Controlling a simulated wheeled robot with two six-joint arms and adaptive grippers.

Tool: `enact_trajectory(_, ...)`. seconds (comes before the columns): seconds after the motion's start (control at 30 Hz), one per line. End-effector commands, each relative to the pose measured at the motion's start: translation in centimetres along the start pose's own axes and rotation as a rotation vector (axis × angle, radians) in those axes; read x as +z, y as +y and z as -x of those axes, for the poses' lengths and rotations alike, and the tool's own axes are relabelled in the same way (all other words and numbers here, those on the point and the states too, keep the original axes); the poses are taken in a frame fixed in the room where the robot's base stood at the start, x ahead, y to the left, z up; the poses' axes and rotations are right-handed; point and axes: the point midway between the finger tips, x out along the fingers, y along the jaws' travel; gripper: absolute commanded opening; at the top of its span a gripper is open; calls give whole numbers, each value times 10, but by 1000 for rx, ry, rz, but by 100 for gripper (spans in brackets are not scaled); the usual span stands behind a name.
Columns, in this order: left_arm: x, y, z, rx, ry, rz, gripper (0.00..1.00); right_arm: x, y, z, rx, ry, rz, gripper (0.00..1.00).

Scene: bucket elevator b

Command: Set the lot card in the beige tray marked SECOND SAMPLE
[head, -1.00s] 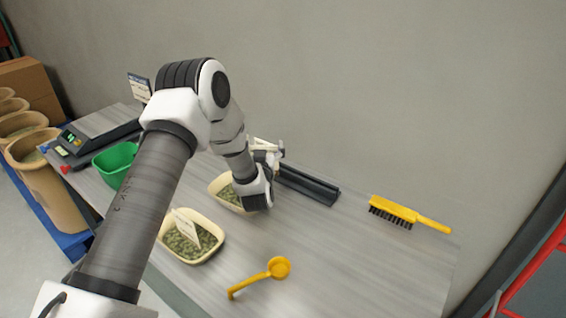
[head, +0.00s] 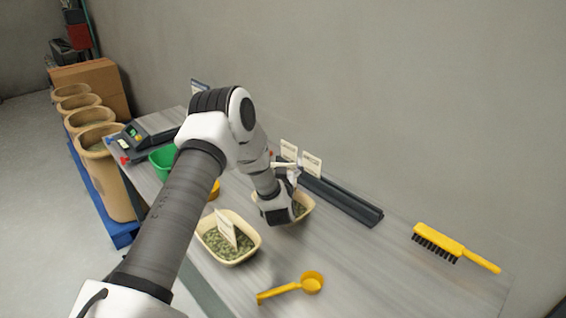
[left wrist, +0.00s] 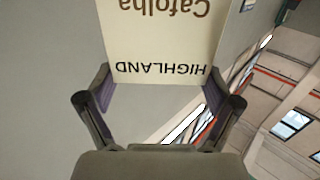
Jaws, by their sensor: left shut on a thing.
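My left gripper (head: 286,178) is shut on the lot card (left wrist: 155,42). In the left wrist view the white card stands between the two fingers, its print upside down, with "HIGHLAND" readable. In the head view two white cards show by the gripper, one at left (head: 289,150) and one at right (head: 312,164); I cannot tell which is held. One beige tray (head: 311,205) with green beans lies under and behind my gripper, partly hidden. Another beige tray (head: 258,250), nearer, holds green beans and an upright card. No tray marking is readable. My right gripper is not in view.
A black rail (head: 345,200) lies along the back of the table. A yellow brush (head: 445,243) is at right and a yellow scoop (head: 296,287) in front. A green container (head: 163,160) and a scale (head: 135,140) are at left, partly behind my arm. The front right is clear.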

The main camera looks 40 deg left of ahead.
Motion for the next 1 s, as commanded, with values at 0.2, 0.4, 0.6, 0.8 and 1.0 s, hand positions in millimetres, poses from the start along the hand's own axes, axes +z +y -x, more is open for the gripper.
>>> enact_trajectory(0.2,37,0,0,0,1,-1,66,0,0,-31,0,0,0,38)
enact_trajectory(0.4,52,0,0,0,1,-1,66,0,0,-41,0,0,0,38)
enact_trajectory(0.6,52,0,0,0,1,0,66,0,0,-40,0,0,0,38)
enact_trajectory(0.8,52,0,0,1,0,0,100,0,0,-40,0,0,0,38)
enact_trajectory(1.0,52,0,0,1,0,0,100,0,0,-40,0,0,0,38)
